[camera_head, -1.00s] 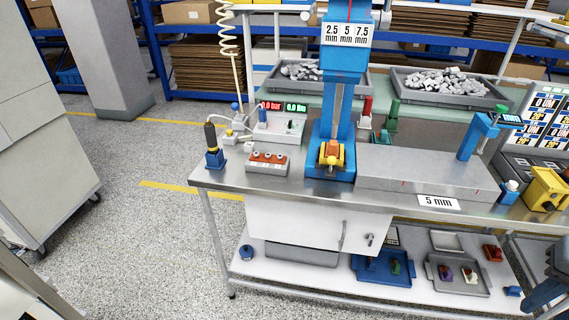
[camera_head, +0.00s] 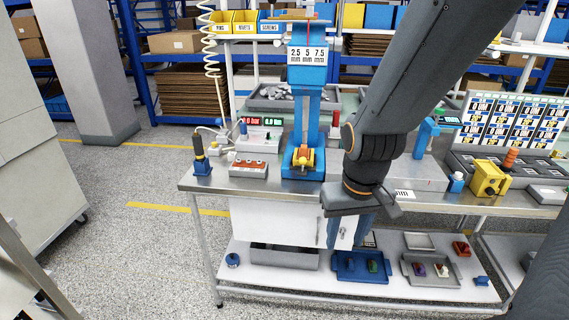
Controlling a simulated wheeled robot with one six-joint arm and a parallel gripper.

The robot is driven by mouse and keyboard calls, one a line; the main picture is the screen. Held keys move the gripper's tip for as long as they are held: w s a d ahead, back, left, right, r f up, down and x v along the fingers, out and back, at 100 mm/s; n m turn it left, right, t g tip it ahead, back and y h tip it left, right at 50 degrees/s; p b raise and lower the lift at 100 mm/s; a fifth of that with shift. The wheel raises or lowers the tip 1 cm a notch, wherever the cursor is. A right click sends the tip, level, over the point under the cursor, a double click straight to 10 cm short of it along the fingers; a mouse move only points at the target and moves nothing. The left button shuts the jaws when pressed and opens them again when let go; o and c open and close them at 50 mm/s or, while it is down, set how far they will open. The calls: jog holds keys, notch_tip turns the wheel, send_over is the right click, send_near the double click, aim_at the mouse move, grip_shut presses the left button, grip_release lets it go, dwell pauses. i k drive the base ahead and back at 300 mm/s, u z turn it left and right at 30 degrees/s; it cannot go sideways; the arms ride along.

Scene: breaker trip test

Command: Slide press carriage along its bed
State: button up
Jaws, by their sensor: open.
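The tall blue press (camera_head: 307,100) stands upright on the steel workbench. A yellow and orange piece (camera_head: 304,158) sits at its foot. I cannot tell which part is the press carriage. The grey bed (camera_head: 424,174) runs to the right of the press, partly hidden behind my arm. My gripper (camera_head: 350,232) hangs below my wrist in front of the bench's front edge, right of the press foot and lower in the picture.
A small box with orange-red buttons (camera_head: 248,170) and a black-handled blue tool (camera_head: 201,160) stand left of the press. A yellow box (camera_head: 488,180) stands at the right. Blue (camera_head: 362,268) and grey trays lie on the lower shelf. The floor at left is clear.

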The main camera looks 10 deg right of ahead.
aim_at(302, 170)
jog(key=k, duration=1.15)
jog(key=z, duration=0.2)
jog(key=i, duration=0.75)
jog(key=z, duration=0.2)
